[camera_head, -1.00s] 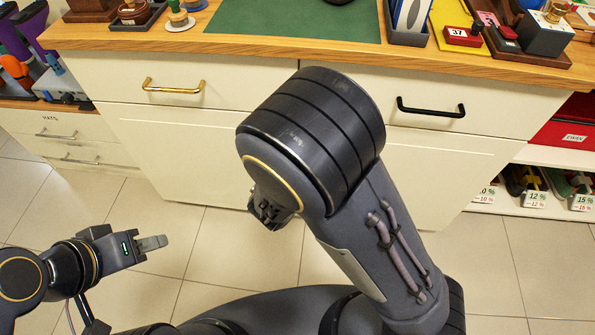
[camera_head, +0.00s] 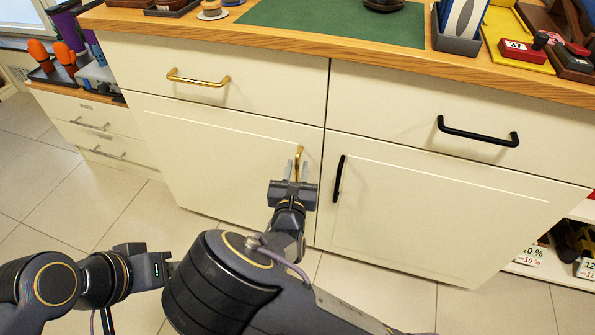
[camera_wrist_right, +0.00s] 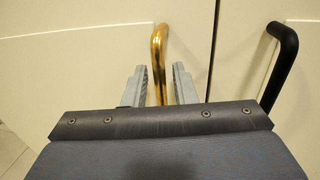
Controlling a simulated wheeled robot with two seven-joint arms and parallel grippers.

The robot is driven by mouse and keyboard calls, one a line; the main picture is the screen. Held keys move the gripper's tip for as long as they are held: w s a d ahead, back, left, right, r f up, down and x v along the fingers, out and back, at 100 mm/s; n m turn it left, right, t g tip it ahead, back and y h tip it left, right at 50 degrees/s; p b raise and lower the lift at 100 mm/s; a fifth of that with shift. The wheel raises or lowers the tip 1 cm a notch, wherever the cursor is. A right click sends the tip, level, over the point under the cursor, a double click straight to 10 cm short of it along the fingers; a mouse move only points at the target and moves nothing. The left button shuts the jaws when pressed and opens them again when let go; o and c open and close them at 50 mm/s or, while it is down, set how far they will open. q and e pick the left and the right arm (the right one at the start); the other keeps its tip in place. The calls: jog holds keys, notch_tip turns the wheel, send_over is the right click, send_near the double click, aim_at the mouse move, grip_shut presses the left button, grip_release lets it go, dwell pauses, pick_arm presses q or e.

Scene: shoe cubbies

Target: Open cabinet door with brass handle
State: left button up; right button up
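The cabinet door with the brass handle (camera_head: 220,150) is the lower left door, cream white and closed. Its vertical brass handle (camera_head: 298,160) sits near the door's right edge. My right gripper (camera_head: 296,172) is open at this handle. In the right wrist view the brass handle (camera_wrist_right: 158,55) stands between the two fingers (camera_wrist_right: 162,78), with gaps on both sides. The handle's lower end is hidden behind the gripper body. My left gripper (camera_head: 168,265) is low at the left, away from the cabinet; its fingers are partly hidden behind my right arm.
A black vertical handle (camera_head: 338,178) on the lower right door is close to the right of my right gripper. Above are a drawer with a horizontal brass handle (camera_head: 198,82) and one with a black handle (camera_head: 478,134). The wooden countertop (camera_head: 300,50) overhangs them.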

jog(key=shift+w, duration=0.25)
jog(key=shift+c, duration=0.3)
grip_shut()
